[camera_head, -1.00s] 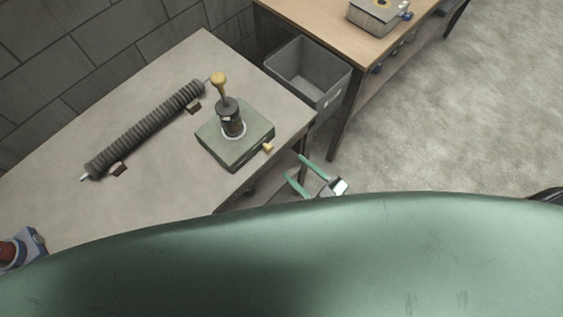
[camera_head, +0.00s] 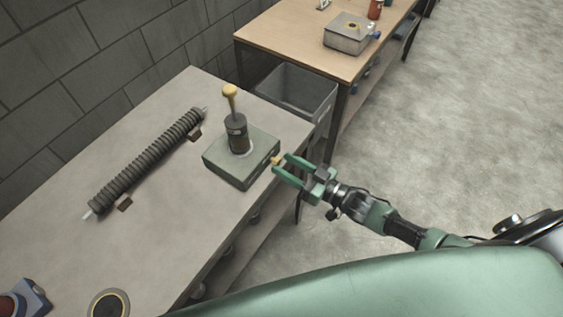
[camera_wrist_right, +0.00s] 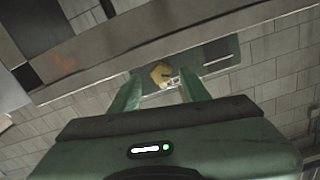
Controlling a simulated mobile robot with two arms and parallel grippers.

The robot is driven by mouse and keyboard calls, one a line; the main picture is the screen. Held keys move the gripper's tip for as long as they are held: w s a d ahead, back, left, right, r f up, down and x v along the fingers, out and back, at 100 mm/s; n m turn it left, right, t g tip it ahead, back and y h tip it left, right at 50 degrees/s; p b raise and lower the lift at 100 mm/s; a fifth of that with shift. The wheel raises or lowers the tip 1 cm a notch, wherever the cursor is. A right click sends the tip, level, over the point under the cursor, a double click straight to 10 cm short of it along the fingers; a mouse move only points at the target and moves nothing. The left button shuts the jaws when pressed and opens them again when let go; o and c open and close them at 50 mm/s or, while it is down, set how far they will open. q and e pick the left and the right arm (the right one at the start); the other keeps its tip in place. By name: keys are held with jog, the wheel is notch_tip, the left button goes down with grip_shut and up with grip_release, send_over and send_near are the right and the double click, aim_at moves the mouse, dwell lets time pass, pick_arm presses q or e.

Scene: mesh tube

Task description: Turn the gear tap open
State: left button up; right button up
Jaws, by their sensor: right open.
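A green box (camera_head: 225,167) stands on the grey table, with a dark cylinder (camera_head: 237,134) on top that carries a yellow-knobbed lever (camera_head: 230,91). A small yellow tap (camera_head: 277,160) sticks out of the box's right side. I take this as the gear tap. My right gripper (camera_head: 282,165) is open at that side, its green fingertips close to the tap. In the right wrist view the yellow tap (camera_wrist_right: 160,73) shows between the fingers (camera_wrist_right: 160,83); I cannot tell whether they touch it. My left gripper is out of view.
A ribbed dark tube (camera_head: 147,160) lies on the grey table (camera_head: 175,225) to the left. A grey bin (camera_head: 297,90) stands behind the table's right end. A wooden table (camera_head: 295,35) holds another box (camera_head: 350,35). A red and blue object (camera_head: 28,298) is at bottom left.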

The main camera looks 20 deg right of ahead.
jog(key=shift+x, duration=0.8)
jog(key=shift+a, duration=0.1)
grip_shut()
jog(key=n, duration=0.3)
jog(key=shift+s+f+b, duration=0.1)
jog(key=shift+b, duration=0.25)
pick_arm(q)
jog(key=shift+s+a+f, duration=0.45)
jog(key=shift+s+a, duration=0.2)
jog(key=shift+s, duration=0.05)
pick_arm(e)
jog(key=shift+a+n, duration=0.1)
jog(key=shift+n, duration=1.1)
grip_release()
